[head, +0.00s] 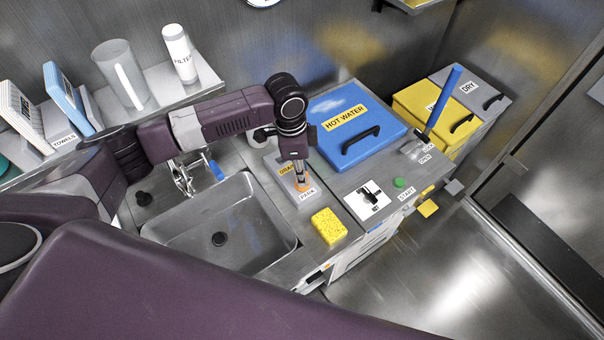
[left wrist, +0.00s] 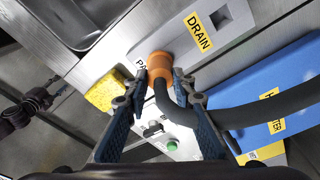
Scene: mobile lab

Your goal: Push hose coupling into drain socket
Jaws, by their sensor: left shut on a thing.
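The orange hose coupling (left wrist: 159,66) is between the fingers of my left gripper (left wrist: 160,82), with a dark grey hose (left wrist: 265,110) running off to the right. In the head view the left gripper (head: 299,176) points down over the grey panel, shut on the coupling (head: 302,186) beside the PARK label (head: 307,194). The coupling's wide end is at the panel by that label; I cannot tell whether it is seated or just above. The drain socket, a square dark opening (left wrist: 221,17), lies apart from it, beyond the DRAIN label (left wrist: 198,31).
A sink (head: 190,250) with a tap (head: 184,178) lies left of the panel. A yellow sponge (head: 328,226) is in front. The blue HOT WATER lid (head: 348,108) stands behind right. A switch plate (head: 368,200) and green START button (head: 399,183) are to the right.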

